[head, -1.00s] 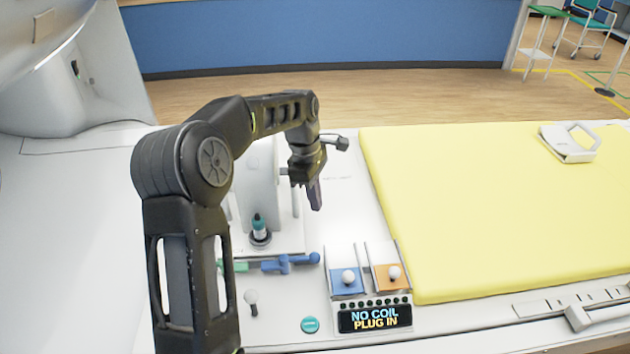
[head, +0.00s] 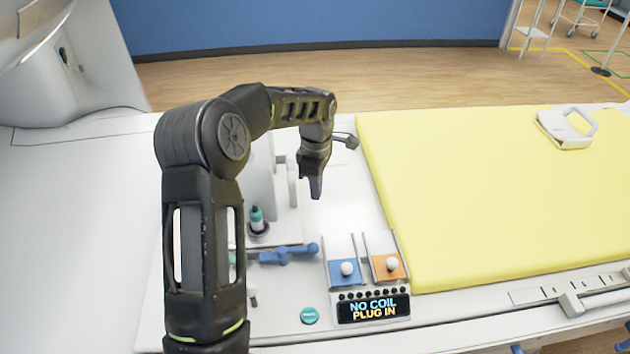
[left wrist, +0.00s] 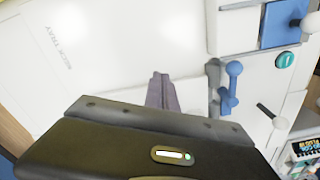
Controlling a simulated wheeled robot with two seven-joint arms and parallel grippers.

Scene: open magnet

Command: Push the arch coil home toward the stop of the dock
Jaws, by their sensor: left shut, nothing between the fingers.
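A white upright panel (head: 261,185), likely the arch coil, stands on a white base plate (head: 285,232), likely the dock, partly hidden behind my left arm. A narrow white post (head: 292,182) rises at the panel's right. I cannot make out the stop. My left gripper (head: 316,190) is shut and empty, pointing down just right of the post; a small gap shows between them. In the left wrist view its closed fingers (left wrist: 160,92) are over bare white surface, and the coil does not show. My right gripper is not in view.
A teal-capped bottle (head: 257,220) and a blue lever (head: 290,254) sit near the panel. Blue (head: 345,272) and orange (head: 388,266) slots with white knobs adjoin a display (head: 373,308) reading "NO COIL PLUG IN". A yellow pad (head: 480,220) bearing a white handled piece (head: 566,128) lies right.

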